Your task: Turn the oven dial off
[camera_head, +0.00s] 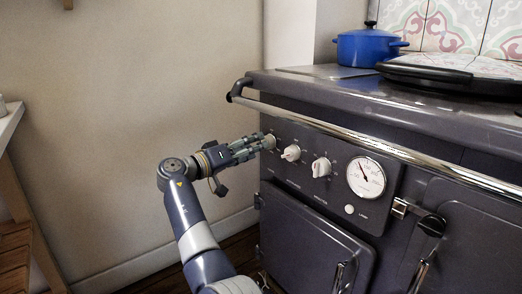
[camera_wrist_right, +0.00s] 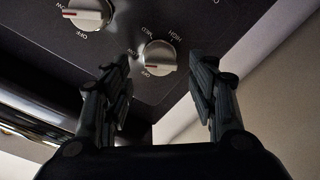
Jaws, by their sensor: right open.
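A dark oven range carries a row of white dials on its front panel (camera_head: 333,195). My right gripper (camera_head: 264,144) is level with the leftmost dial (camera_head: 270,139) and partly covers it. In the right wrist view this dial (camera_wrist_right: 158,56) shows between and just beyond the two open fingers of my right gripper (camera_wrist_right: 163,75), apart from both. A middle dial (camera_head: 291,153) and a right dial (camera_head: 321,167) are free. My left gripper is out of view.
A chrome rail (camera_head: 350,130) runs along the range front above the dials. A round gauge (camera_head: 366,177) and oven doors (camera_head: 310,240) are right and below. A blue pot (camera_head: 368,46) and a dark round lid (camera_head: 430,75) are on top. A plain wall is left.

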